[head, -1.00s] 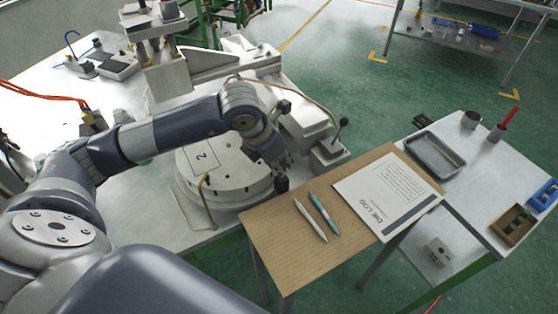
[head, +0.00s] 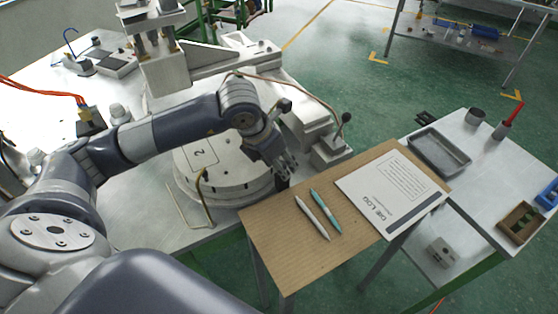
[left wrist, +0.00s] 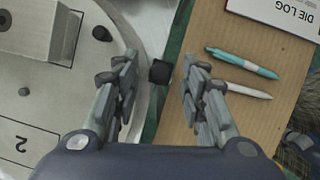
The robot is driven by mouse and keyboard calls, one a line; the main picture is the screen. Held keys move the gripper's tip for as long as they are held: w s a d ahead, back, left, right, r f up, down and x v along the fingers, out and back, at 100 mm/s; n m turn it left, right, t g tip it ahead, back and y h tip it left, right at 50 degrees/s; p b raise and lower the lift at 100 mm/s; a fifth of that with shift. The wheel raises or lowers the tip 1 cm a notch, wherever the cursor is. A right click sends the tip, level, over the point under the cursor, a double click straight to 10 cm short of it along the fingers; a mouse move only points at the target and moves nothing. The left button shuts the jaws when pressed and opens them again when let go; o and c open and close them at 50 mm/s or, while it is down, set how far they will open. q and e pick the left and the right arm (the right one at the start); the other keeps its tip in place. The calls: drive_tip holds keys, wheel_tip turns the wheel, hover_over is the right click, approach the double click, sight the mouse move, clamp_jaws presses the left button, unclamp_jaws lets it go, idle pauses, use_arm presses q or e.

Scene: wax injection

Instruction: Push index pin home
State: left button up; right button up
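A round grey turntable (head: 222,173) marked "2" stands at the front of the metal bench; it also shows at the left of the left wrist view (left wrist: 50,110). A small black knob, which looks like the index pin (left wrist: 160,72), sits at the turntable's rim. In the head view the pin (head: 282,184) is partly hidden by my left gripper (head: 285,166). In the left wrist view my left gripper (left wrist: 160,78) is open, with one finger on each side of the pin and gaps on both sides. How far in the pin sits cannot be told. My right gripper is out of view.
A brown board (head: 295,222) with two pens (head: 325,211) and a "DIE LOG" sheet (head: 389,195) lies close to the right of the pin. A black-knobbed lever (head: 346,118) rises behind. A bent brass-coloured rod (head: 203,190) is at the turntable's front. A grey tray (head: 438,152) stands farther right.

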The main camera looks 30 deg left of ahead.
use_arm(q)
drive_tip(key=v, duration=1.2)
drive_tip(key=shift+f, duration=0.1)
